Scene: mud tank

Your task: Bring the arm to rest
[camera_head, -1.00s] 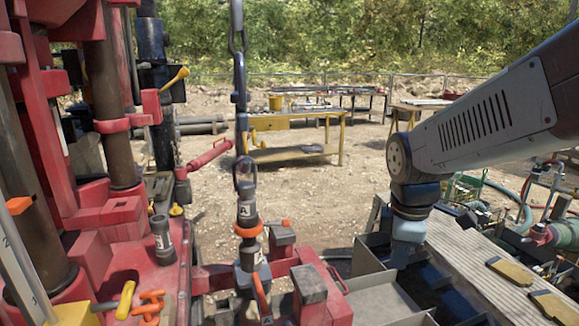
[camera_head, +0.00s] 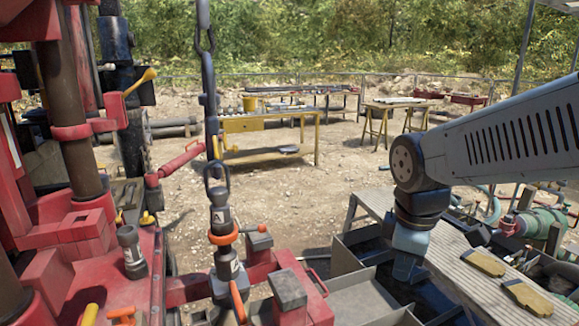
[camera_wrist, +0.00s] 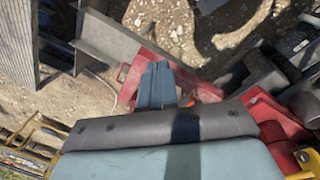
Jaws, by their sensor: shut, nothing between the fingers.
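My arm (camera_head: 490,140) reaches in from the right side of the head view. Its end hangs down, with my gripper (camera_head: 405,268) over the dark compartments of an open metal tank (camera_head: 350,275). In the wrist view my gripper (camera_wrist: 157,84) shows as two blue-grey fingers lying close together. It is shut and holds nothing. Whether the fingertips touch the tank cannot be told.
A red rig (camera_head: 80,230) stands at the left. A chain-hung tool (camera_head: 222,230) with an orange collar hangs left of my gripper. A ridged bench (camera_head: 455,240) with yellow gloves (camera_head: 485,262) lies to the right. Open dirt and a yellow table (camera_head: 265,150) lie behind.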

